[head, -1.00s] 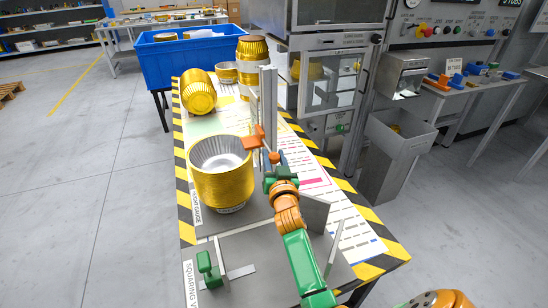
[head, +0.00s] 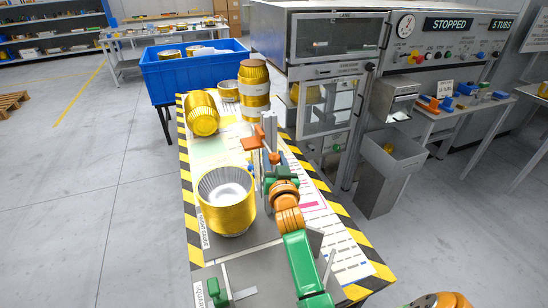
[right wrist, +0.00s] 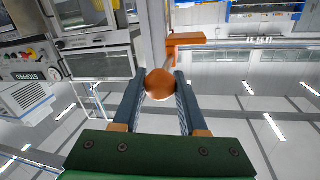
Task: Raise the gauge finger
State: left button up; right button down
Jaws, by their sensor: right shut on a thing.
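The orange gauge finger (head: 252,141) sticks out to the left from an upright grey post (head: 269,125), near its top. It hangs above the open gold tub (head: 228,205), with a clear gap over the rim. The tub stands upright on the height gauge's grey plate. My right gripper (head: 275,166) is at the post, shut on the round orange knob (right wrist: 159,84) of the gauge. In the right wrist view the knob sits between both fingertips, and the finger (right wrist: 186,40) shows beyond it. My left gripper is not in view.
Behind, a gold tub (head: 202,114) lies on its side near stacked tubs (head: 254,88). A blue crate (head: 190,68) stands beyond. A green clamp (head: 217,292) is at the front.

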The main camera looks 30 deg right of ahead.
jog(key=shift+r, duration=0.4)
jog(key=c, duration=0.6)
grip_release()
jog(key=shift+o, duration=0.6)
jog(key=shift+f, duration=0.15)
jog(key=v, duration=0.7)
jog(key=shift+s+b, duration=0.1)
jog(key=shift+b, duration=0.2)
jog(key=shift+f, duration=0.1)
